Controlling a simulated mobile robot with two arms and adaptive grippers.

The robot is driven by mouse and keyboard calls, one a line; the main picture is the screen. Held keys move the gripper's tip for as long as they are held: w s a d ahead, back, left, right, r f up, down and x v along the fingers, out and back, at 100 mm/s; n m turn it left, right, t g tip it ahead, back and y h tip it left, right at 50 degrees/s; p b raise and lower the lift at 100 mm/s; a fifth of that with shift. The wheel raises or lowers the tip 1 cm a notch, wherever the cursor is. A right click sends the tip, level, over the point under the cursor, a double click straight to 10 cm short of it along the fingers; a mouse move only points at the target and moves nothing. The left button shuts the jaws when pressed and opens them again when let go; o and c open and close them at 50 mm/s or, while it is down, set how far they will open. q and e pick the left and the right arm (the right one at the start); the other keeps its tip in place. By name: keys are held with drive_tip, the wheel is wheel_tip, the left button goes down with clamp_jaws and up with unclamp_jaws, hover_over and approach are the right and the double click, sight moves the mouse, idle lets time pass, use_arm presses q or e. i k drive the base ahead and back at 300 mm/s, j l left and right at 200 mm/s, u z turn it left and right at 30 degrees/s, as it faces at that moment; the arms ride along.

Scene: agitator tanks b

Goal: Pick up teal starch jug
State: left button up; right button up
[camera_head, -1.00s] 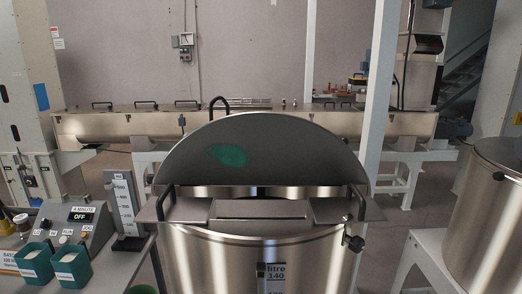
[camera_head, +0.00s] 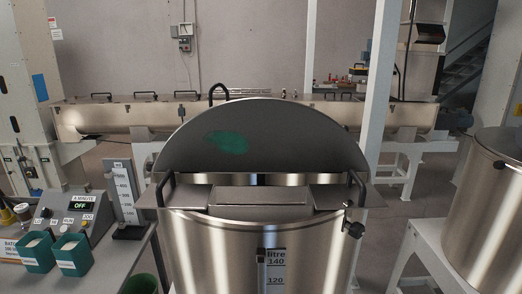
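Two teal square tubs with pale contents stand side by side on the bench at the lower left, the left tub (camera_head: 37,257) and the right tub (camera_head: 73,258). A darker green round vessel (camera_head: 141,286) is cut off by the bottom edge, between the bench and the tank. I cannot tell which of these, if any, is the starch jug; no handle or readable name shows on them. Neither of my grippers is in view.
A steel tank (camera_head: 215,250) with a half-raised lid (camera_head: 270,140) fills the middle. A control box (camera_head: 72,208) and a scale post (camera_head: 123,195) stand behind the tubs. Another tank (camera_head: 490,215) is at right. A long steel trough (camera_head: 120,118) runs across the back.

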sight(35, 250)
drive_tip(key=u, duration=1.55)
drive_tip(key=z, duration=1.55)
drive_tip(key=u, duration=1.55)
drive_tip(key=i+j+z, duration=0.2)
drive_tip(key=i+j, duration=0.55)
